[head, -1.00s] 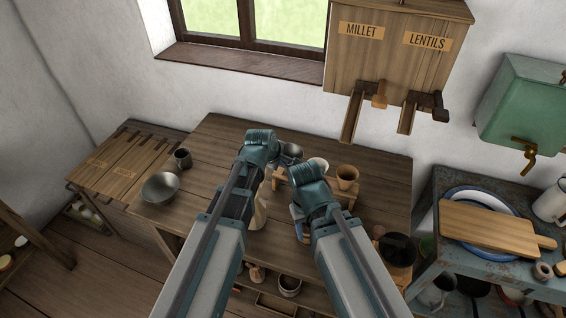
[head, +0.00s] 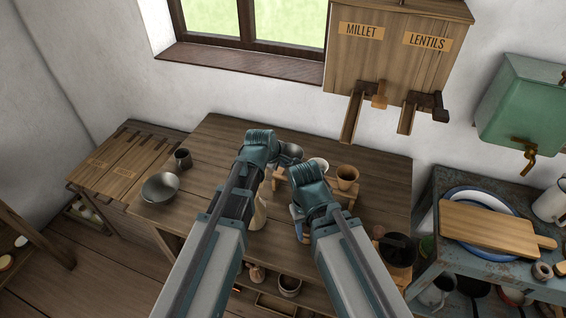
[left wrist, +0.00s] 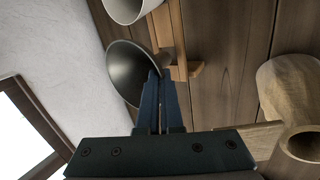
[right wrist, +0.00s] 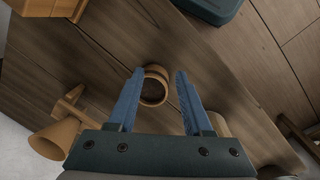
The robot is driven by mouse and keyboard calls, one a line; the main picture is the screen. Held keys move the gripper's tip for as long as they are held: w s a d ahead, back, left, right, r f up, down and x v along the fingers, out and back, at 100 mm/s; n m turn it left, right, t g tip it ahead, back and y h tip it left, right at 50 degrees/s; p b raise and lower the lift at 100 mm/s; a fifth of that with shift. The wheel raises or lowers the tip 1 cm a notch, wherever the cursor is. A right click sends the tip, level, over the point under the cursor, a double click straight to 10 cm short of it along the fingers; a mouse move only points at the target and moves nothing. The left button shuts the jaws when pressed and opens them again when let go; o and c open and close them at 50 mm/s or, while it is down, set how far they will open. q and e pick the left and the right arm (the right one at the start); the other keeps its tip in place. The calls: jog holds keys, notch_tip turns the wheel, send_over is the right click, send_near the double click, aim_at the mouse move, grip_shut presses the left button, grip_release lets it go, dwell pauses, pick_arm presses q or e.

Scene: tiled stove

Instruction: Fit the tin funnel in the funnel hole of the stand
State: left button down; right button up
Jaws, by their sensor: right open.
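The tin funnel (head: 291,153) is dark grey and shows at the left end of the wooden stand (head: 345,198). In the left wrist view, my left gripper (left wrist: 158,85) is shut on the rim of the tin funnel (left wrist: 125,72), beside the stand (left wrist: 165,35). Its spout is hidden, and I cannot tell whether it is in a hole. A white funnel (head: 318,164) and a wooden funnel (head: 347,176) are in the stand. My right gripper (right wrist: 158,75) is open and empty, its fingers apart above a small wooden pot (right wrist: 153,88).
A grey bowl (head: 160,187) and a dark cup (head: 183,158) are at the table's left. Pale wooden vessels (left wrist: 290,90) stand near my left gripper. A dark pot (head: 397,250) is at the front right. The table's back left is clear.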

pick_arm(q)
jog(key=shift+f+b, duration=1.4)
jog(key=shift+b, duration=0.05)
pick_arm(e)
jog(key=shift+f, duration=1.45)
pick_arm(q)
jog(key=shift+r+p, duration=1.15)
jog(key=shift+p, duration=0.05)
pick_arm(e)
jog(key=shift+r, duration=1.15)
pick_arm(q)
jog(key=shift+f+b, duration=1.4)
pick_arm(e)
jog(key=shift+f, duration=1.4)
pick_arm(q)
jog(key=c, duration=1)
grip_release()
jog(key=shift+r, duration=0.1)
pick_arm(e)
jog(key=shift+r, duration=0.1)
pick_arm(q)
jog(key=shift+r, duration=0.1)
pick_arm(e)
jog(key=shift+r, duration=0.15)
